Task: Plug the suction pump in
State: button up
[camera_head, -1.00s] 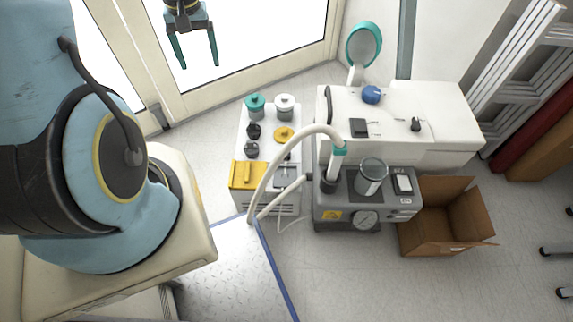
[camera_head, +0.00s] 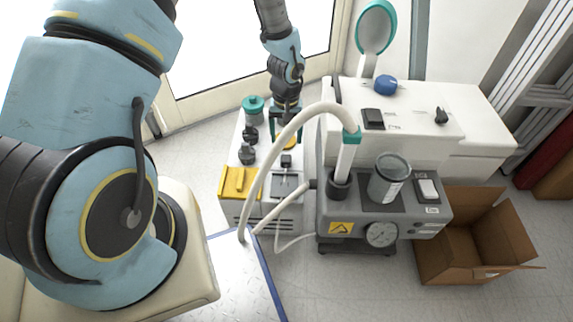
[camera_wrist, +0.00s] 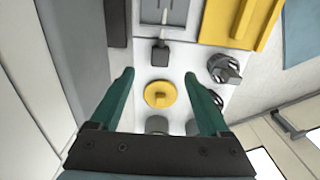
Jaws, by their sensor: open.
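The suction pump (camera_head: 345,215) is a grey unit with a round gauge, a clear jar and a thick pale hose, standing at centre right in the head view. A thin pale cable (camera_head: 283,243) runs between it and the white cabinet to its left. A small black plug-like block (camera_wrist: 160,54) with a thin pale lead lies by a grey recessed panel (camera_wrist: 178,14) on that cabinet; it also shows in the head view (camera_head: 286,160). My gripper (camera_wrist: 159,77) is open and empty above the cabinet top, its teal fingers pointing towards the block. The hose partly hides my gripper (camera_head: 286,138) in the head view.
A yellow round knob (camera_wrist: 160,95) sits between my fingers in the wrist view. Dark knobs (camera_head: 248,153), a teal-capped knob (camera_head: 253,108) and a yellow block (camera_head: 239,183) crowd the cabinet. The arched hose (camera_head: 270,155) passes close by. An open cardboard box (camera_head: 470,250) stands right.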

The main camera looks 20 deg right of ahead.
jog(key=b, duration=0.1)
send_over(286, 160)
jog(key=shift+d+f, duration=0.1)
jog(key=shift+f, duration=2.65)
notch_tip(286, 160, down, 5)
jog(key=shift+f+b, duration=0.15)
jog(key=shift+b, duration=0.9)
jog(key=shift+c, duration=0.2)
grip_shut()
